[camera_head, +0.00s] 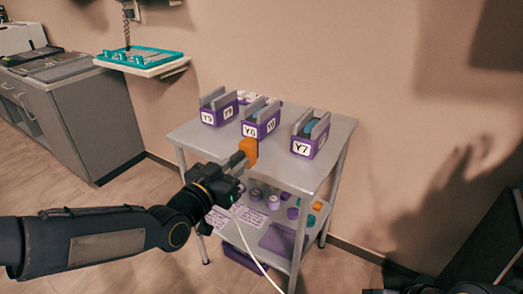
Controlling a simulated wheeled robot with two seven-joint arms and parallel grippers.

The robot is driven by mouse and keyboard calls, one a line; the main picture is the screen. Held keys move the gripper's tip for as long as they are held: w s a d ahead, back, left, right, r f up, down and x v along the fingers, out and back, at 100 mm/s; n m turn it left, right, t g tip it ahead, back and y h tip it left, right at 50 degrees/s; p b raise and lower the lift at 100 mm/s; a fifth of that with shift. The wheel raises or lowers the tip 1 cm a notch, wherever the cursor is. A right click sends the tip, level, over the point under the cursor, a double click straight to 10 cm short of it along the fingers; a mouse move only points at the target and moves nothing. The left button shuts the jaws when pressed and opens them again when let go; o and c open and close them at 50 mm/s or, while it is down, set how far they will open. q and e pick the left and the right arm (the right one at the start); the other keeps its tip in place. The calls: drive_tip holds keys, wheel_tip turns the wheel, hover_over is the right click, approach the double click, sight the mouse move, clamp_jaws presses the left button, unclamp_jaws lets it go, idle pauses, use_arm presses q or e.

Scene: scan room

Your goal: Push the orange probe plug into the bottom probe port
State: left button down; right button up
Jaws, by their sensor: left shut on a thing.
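My left gripper (245,155) comes in from the left and is shut on the orange probe plug (250,147). The plug is a small orange block at the fingertips, held in front of the cart's top, and it overlaps the cart top in the picture. I cannot tell its height above the top. A white cable (252,250) hangs from near the gripper down to the bottom edge. I cannot make out a bottom probe port. Dark parts at the bottom right (440,287) look like my right arm; its fingers are not clear.
A grey two-level cart (318,179) carries purple holders labelled Y9 (211,118), Y6 (253,131) and Y7 (301,148). Its lower shelf holds several small purple items and papers. A grey cabinet (82,130) and a wall shelf with a teal tray (140,57) stand left.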

use_arm(q)
drive_tip(key=v, duration=0.6)
idle(0.7)
